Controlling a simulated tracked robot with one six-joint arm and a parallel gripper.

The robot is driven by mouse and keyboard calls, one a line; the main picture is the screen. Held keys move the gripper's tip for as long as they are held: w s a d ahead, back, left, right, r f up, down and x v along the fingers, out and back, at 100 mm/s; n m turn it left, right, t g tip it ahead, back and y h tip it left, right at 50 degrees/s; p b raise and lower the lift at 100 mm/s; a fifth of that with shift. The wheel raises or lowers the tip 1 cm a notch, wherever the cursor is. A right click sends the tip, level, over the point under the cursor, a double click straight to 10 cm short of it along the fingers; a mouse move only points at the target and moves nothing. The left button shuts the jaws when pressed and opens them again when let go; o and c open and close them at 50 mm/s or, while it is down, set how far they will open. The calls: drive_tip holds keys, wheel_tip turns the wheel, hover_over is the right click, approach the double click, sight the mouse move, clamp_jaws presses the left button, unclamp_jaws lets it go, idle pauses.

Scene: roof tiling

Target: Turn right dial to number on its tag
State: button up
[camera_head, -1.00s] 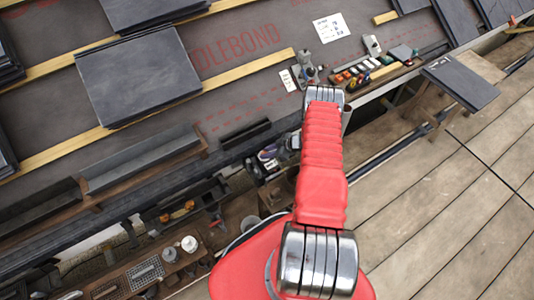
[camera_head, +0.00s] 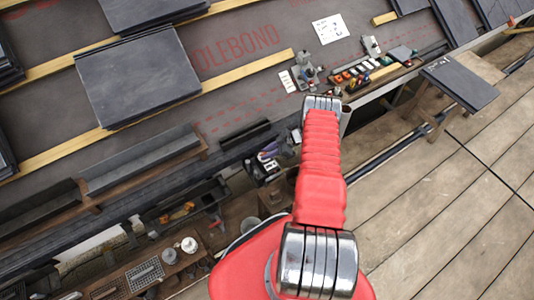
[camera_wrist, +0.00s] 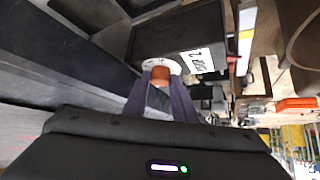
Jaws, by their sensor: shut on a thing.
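A dial with a brown-orange knob (camera_wrist: 161,73) and a pale round face shows in the wrist view, on the front of a dark box (camera_wrist: 180,32). A white tag (camera_wrist: 197,60) with black marks is on the box just right of the dial; a figure that looks like 2 shows on it, and the rest is unclear. My gripper (camera_wrist: 160,88) is shut on the knob, its dark fingers covering the lower part of the dial. The pointer and scale cannot be read.
A white sheet (camera_head: 330,28) and a row of small tools (camera_head: 365,72) lie on the roof. A slate (camera_head: 459,83) rests on a stand at right. Dark troughs (camera_head: 140,160) run along the roof edge. The plank deck (camera_head: 450,200) is mostly clear.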

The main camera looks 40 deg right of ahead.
drive_tip(key=o, duration=1)
drive_tip(key=shift+o, duration=0.2)
drive_tip(key=shift+m, duration=0.3)
drive_tip(key=shift+m+t+h, duration=0.8)
drive_tip(key=shift+m, duration=0.4)
drive_tip(key=shift+a, duration=0.1)
drive_tip(key=shift+s+a+m+t+h, duration=0.2)
drive_tip(key=shift+m+t+h, duration=0.2)
drive_tip(key=shift+m+h, duration=0.65)
drive_tip(key=shift+s+a+m+t+h, duration=0.15)
drive_tip(key=shift+m+t+h, duration=0.4)
drive_tip(key=shift+m, duration=0.9)
